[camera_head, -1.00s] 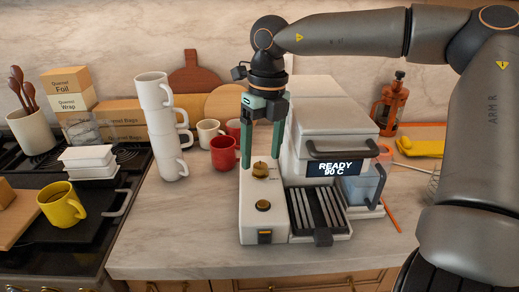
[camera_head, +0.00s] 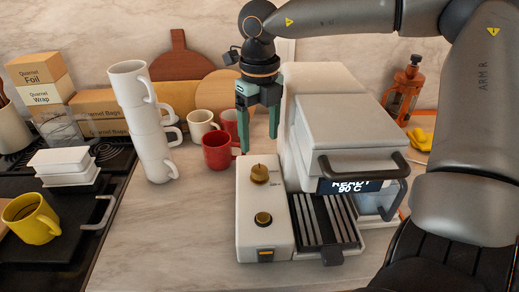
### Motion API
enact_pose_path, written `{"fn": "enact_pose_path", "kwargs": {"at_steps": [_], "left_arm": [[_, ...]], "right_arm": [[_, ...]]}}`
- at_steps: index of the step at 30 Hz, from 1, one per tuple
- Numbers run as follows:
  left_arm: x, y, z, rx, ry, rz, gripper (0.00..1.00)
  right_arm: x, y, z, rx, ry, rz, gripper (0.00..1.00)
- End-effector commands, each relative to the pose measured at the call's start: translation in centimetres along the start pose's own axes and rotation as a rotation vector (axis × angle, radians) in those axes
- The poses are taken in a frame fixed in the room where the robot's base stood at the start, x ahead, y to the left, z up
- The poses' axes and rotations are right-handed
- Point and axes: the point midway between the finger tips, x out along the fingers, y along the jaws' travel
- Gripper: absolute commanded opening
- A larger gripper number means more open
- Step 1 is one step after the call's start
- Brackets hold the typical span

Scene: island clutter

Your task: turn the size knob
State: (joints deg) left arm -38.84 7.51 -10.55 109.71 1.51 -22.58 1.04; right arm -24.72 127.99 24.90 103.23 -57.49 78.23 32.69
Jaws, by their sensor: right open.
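The white coffee machine (camera_head: 350,135) stands on the counter, and its display reads "READY 90 C". Its low front-left panel carries a brass upper knob (camera_head: 259,174) and a darker lower knob with a brass centre (camera_head: 263,219). No label shows which one is the size knob. My right gripper (camera_head: 258,143) is open and empty, its green fingers pointing down. In the picture its fingertips are just above the upper knob, apart from it. Both knobs are in plain sight. My left gripper is not in view.
A red mug (camera_head: 217,151) stands close left of the gripper, with a cream mug (camera_head: 201,125) behind. A tall white cup stack (camera_head: 150,130) is further left.

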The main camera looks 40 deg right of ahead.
Motion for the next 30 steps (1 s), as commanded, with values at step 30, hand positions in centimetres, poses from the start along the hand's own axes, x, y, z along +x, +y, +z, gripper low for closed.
{"fn": "enact_pose_path", "kwargs": {"at_steps": [30], "left_arm": [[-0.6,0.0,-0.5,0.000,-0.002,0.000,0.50]], "right_arm": [[9.0,0.0,0.0,0.000,0.000,0.001,0.61]]}}
